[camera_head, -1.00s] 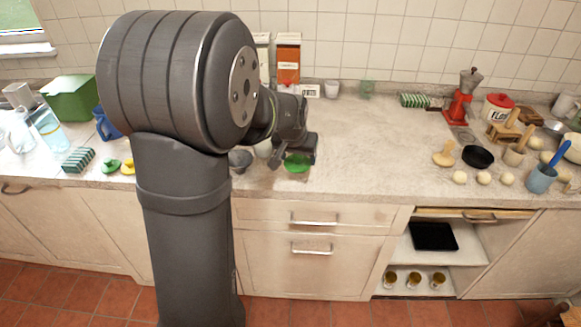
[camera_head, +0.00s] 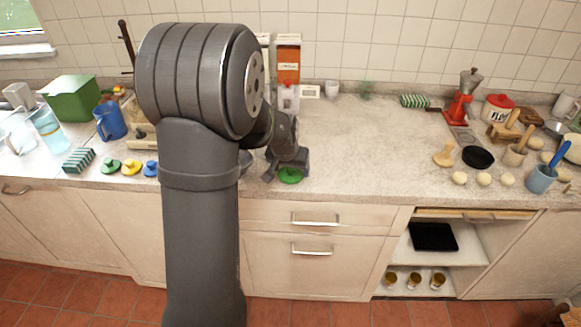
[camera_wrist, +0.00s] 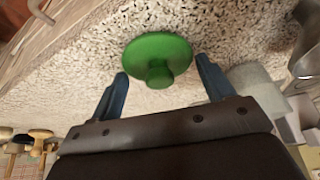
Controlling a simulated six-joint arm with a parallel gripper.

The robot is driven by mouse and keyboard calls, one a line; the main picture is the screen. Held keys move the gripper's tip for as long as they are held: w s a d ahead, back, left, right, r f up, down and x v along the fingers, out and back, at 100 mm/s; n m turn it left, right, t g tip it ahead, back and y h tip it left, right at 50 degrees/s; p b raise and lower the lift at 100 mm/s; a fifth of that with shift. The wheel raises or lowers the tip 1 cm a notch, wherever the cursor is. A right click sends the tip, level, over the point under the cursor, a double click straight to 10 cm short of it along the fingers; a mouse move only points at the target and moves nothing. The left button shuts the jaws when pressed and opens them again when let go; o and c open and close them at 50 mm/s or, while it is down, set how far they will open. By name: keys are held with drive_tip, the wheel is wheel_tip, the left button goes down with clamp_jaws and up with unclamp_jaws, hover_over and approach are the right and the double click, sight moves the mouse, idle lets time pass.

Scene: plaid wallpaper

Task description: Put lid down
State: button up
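A green lid (camera_head: 290,176) with a round knob lies near the counter's front edge, right of my arm. It also shows in the wrist view (camera_wrist: 158,55), seemingly flat on the speckled counter, knob toward me. My gripper (camera_wrist: 161,68) is open, with one blue finger on each side of the knob and a gap to it on both sides. In the head view my gripper (camera_head: 286,171) is just over the lid and partly covers it.
Another green lid (camera_head: 110,166), a yellow lid (camera_head: 131,167) and a blue lid (camera_head: 151,168) sit left of my arm. A blue jug (camera_head: 111,122) stands behind them. The counter (camera_head: 375,150) is clear to the right, up to a black round dish (camera_head: 478,157).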

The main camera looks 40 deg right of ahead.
drive_tip(key=shift+o, duration=1.3)
drive_tip(key=shift+r, duration=0.2)
drive_tip(key=v, duration=1.2)
drive_tip(key=shift+d, duration=0.15)
drive_tip(key=x, duration=1.2)
drive_tip(key=shift+f, duration=0.3)
wheel_tip(320, 180, up, 2)
drive_tip(key=shift+r, duration=0.7)
